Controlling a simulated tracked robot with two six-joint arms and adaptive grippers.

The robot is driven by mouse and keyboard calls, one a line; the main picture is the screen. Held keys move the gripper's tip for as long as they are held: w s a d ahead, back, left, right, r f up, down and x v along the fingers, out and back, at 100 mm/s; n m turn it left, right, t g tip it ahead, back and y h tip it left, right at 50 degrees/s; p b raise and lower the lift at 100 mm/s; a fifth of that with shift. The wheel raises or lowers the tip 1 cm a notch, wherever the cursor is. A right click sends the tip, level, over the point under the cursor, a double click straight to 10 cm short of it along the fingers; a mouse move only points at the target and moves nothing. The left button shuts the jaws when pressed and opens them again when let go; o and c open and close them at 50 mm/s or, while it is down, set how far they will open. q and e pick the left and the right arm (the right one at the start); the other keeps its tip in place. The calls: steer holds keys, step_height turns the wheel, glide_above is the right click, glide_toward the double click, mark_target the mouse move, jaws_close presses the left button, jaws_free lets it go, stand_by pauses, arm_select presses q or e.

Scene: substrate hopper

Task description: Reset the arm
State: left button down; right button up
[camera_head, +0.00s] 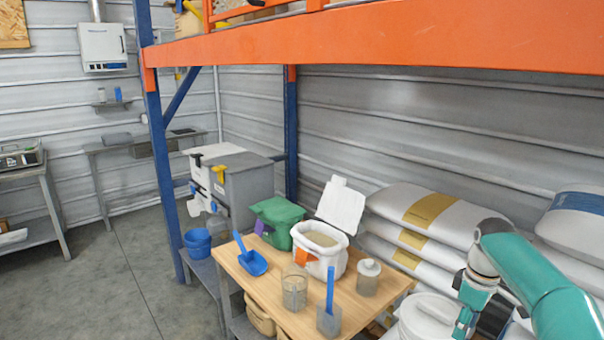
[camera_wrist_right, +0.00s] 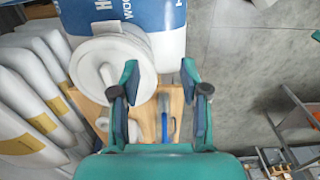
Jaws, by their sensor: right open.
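My right arm comes in from the right in the head view, and its gripper (camera_head: 465,318) points down beside the wooden table, over the white bucket. In the right wrist view the right gripper (camera_wrist_right: 160,78) is open, with nothing between its fingers. The wooden table (camera_wrist_right: 176,100) and a blue handle (camera_wrist_right: 164,126) show beyond the fingers there. The white bucket (camera_wrist_right: 92,58) is to the left, partly behind the left finger. My left gripper is in neither view.
Stacked sacks (camera_head: 430,215) stand behind. An orange beam (camera_head: 380,40) crosses above. The left floor is clear.

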steer(key=s+a+f+m+y, duration=0.1)
steer(key=s+a+f+m, duration=0.15)
steer(key=a+f, duration=0.7)
steer(key=s+a+f+m+y, duration=0.1)
steer(key=s+a+f+y, duration=0.2)
steer(key=f, duration=1.1)
steer(key=s+a+f+m, duration=0.3)
steer(key=s+a+f, duration=0.1)
steer(key=s, duration=0.7)
steer(key=s+a+f+m, duration=0.4)
steer(key=s+a, duration=0.2)
steer(key=s, duration=0.6)
steer(key=shift+s+a+f, duration=0.2)
